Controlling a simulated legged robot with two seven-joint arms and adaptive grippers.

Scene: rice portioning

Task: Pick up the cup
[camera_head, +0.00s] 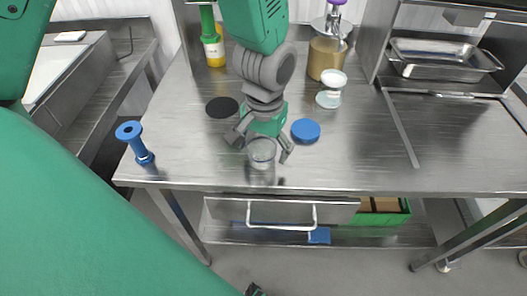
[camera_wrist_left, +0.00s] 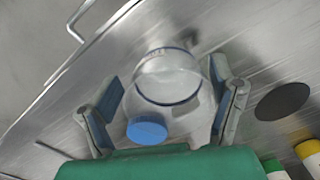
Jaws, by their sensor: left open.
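A clear cup (camera_head: 262,154) stands upright near the front edge of the steel table. It also shows in the left wrist view (camera_wrist_left: 168,78), with its round rim facing the camera. My left gripper (camera_head: 260,146) is open just above the cup. Its two fingers lie on either side of the cup, and gaps show between them and its wall in the left wrist view (camera_wrist_left: 168,88).
A blue disc (camera_head: 306,130) and black disc (camera_head: 222,107) lie nearby. A blue spool-shaped object (camera_head: 135,143) stands left. Behind are a yellow bottle (camera_head: 214,52), a brown-filled container (camera_head: 325,60) and another clear vessel (camera_head: 330,91). A steel pan (camera_head: 440,69) sits back right. The front right is clear.

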